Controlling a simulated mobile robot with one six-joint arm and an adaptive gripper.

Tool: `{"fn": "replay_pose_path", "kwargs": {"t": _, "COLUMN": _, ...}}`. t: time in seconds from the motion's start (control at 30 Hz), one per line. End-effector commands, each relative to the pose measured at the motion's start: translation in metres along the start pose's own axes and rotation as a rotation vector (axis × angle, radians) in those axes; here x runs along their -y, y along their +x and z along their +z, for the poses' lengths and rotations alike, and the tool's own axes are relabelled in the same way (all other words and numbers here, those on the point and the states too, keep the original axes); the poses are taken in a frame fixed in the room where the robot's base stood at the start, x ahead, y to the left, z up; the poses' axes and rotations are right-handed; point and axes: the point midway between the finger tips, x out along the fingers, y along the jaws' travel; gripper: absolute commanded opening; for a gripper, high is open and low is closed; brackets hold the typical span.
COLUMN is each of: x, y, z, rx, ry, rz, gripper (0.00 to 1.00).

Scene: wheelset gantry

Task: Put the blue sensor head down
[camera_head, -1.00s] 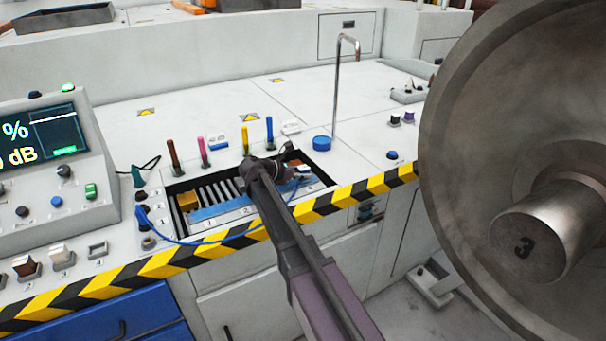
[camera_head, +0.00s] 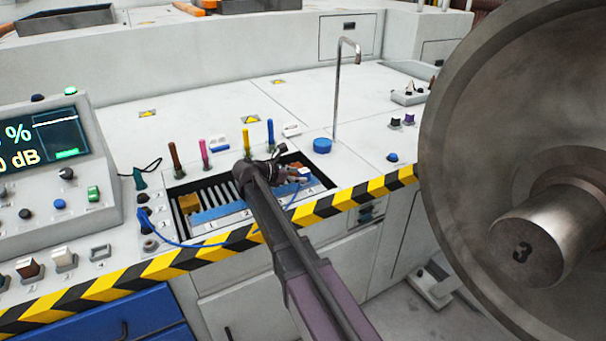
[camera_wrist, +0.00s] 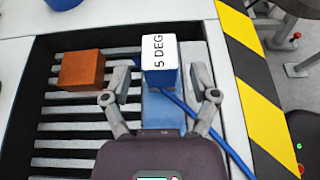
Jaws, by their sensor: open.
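The blue sensor head (camera_wrist: 158,78) is a blue block with a white top marked "5 DEG". It sits in the slatted recess at the front of the bench, and it also shows in the head view (camera_head: 305,173). My gripper (camera_wrist: 160,97) is open, with one finger on each side and a visible gap to the block. In the head view my gripper (camera_head: 293,178) is low over the right part of the recess. A blue cable (camera_wrist: 203,128) runs beside the head; in the head view it loops left to a panel socket.
An orange-brown block (camera_wrist: 81,70) lies on the slats left of the head. Coloured upright pens and a bent metal rod (camera_head: 337,95) stand behind. A large wheel (camera_head: 480,130) is at right.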

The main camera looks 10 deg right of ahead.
Motion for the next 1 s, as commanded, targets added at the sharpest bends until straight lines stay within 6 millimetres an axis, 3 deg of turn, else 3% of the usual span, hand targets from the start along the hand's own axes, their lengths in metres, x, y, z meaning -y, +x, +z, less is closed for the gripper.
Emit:
{"fn": "replay_pose_path", "kwargs": {"t": 0.2, "x": -0.001, "y": -0.039, "z": 0.003, "rx": 0.0, "ry": -0.001, "rz": 0.002, "gripper": 0.76}}
{"fn": "replay_pose_path", "kwargs": {"t": 0.5, "x": 0.0, "y": -0.082, "z": 0.002, "rx": 0.0, "ry": -0.001, "rz": 0.001, "gripper": 0.76}}
{"fn": "replay_pose_path", "kwargs": {"t": 0.7, "x": 0.0, "y": -0.094, "z": 0.001, "rx": 0.0, "ry": 0.0, "rz": -0.001, "gripper": 0.76}}
{"fn": "replay_pose_path", "kwargs": {"t": 1.0, "x": 0.0, "y": -0.096, "z": 0.0, "rx": 0.0, "ry": 0.0, "rz": -0.001, "gripper": 0.76}}
